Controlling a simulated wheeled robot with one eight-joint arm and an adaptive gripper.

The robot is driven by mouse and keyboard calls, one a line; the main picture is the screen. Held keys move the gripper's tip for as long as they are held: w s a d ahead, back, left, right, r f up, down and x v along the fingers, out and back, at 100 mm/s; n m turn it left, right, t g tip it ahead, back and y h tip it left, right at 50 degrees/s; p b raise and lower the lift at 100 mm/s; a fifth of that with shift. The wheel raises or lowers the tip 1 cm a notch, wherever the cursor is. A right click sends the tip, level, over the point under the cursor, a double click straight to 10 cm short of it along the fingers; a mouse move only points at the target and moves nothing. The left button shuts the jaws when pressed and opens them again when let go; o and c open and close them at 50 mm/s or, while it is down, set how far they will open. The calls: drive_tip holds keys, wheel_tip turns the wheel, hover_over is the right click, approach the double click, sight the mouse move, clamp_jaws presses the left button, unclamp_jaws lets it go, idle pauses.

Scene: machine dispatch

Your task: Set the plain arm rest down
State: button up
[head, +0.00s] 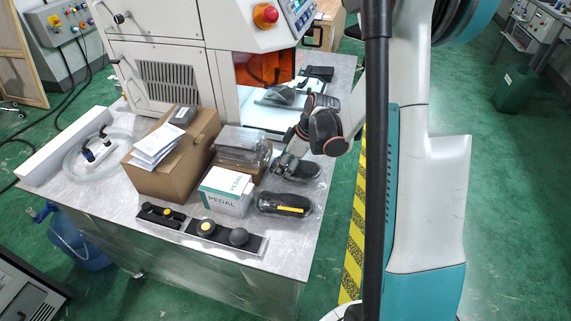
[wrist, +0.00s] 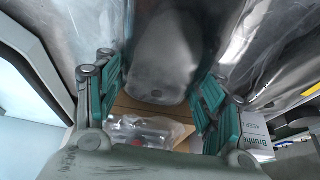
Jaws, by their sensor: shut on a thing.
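My gripper (head: 285,163) is over the right part of the metal table, behind the striped arm rest. In the wrist view my gripper (wrist: 155,100) has its teal-padded fingers on both sides of a dark grey rounded pad, the plain arm rest (wrist: 160,62), and is shut on it. In the head view the plain arm rest (head: 300,169) shows as a dark shape in clear wrap just under the fingers, partly hidden by them. I cannot tell whether it touches the table. A black arm rest with a yellow stripe (head: 284,205) lies wrapped in front of it.
A white PEDAL box (head: 226,191) stands left of the striped arm rest. Behind it is a brown carton with wrapped parts (head: 242,147); a larger carton (head: 172,155) bears papers. Control strips (head: 225,236) lie along the front edge. The machine (head: 165,55) stands behind. Bare table shows at the right edge.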

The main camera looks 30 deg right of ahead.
drive_tip(key=shift+f+b, duration=0.4)
drive_tip(key=shift+f, duration=0.15)
drive_tip(key=o, duration=1.4)
drive_tip(key=shift+o, duration=0.2)
drive_tip(key=shift+r, duration=0.1)
